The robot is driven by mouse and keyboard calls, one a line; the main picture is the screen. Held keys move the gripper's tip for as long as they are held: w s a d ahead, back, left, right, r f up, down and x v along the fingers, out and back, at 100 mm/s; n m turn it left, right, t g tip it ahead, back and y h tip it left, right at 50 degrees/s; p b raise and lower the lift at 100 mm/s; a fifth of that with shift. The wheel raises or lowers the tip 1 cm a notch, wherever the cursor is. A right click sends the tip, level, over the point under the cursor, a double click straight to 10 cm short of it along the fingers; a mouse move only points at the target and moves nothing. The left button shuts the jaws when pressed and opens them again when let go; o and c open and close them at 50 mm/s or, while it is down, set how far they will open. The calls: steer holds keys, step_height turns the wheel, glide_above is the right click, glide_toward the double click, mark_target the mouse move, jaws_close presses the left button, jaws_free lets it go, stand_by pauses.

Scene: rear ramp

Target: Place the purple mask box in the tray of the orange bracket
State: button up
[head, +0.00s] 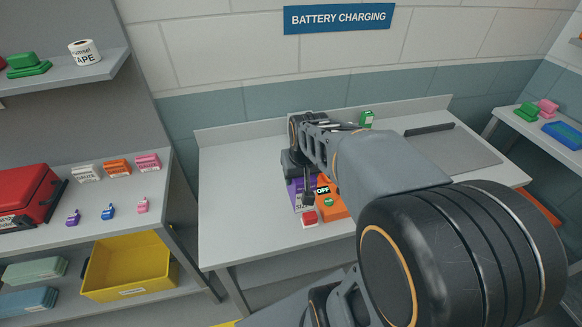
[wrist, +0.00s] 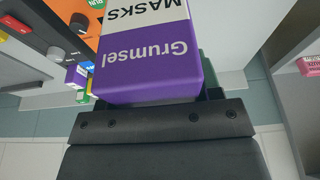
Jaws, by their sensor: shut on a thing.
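The purple mask box (wrist: 150,58), lettered Grumsel and MASKS, is held in my gripper (wrist: 155,105) and fills the middle of the wrist view. In the head view my gripper (head: 297,172) points down over the worktop, with the purple box (head: 294,192) partly hidden below it. An orange piece (head: 334,207) with an OFF label and a green mark stands just right of the box; it also shows at the top left of the wrist view (wrist: 84,18). I cannot tell whether it is the orange bracket, and no tray shows clearly.
A red button block (head: 310,218) is at the worktop's (head: 240,215) front, near the box. A green carton (head: 366,119) and a grey mat (head: 455,150) are farther back. The worktop's left part is clear. Left shelves hold small boxes and a yellow bin (head: 128,265).

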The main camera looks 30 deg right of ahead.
steer(key=shift+w+d+f+p, duration=0.55)
steer(key=shift+w+d+f, duration=0.3)
steer(key=shift+w+f, duration=1.3)
steer(key=shift+w+d+f+p, duration=0.55)
steer(key=shift+w+d+f, duration=0.3)
steer(key=shift+w+f, duration=1.25)
steer(key=shift+w+d+f+p, duration=0.55)
steer(key=shift+w+d+f, duration=0.3)
steer(key=shift+w+f, duration=1.3)
steer(key=shift+f, duration=0.15)
steer(key=o, duration=0.6)
steer(key=shift+f, duration=0.1)
steer(key=o, duration=0.5)
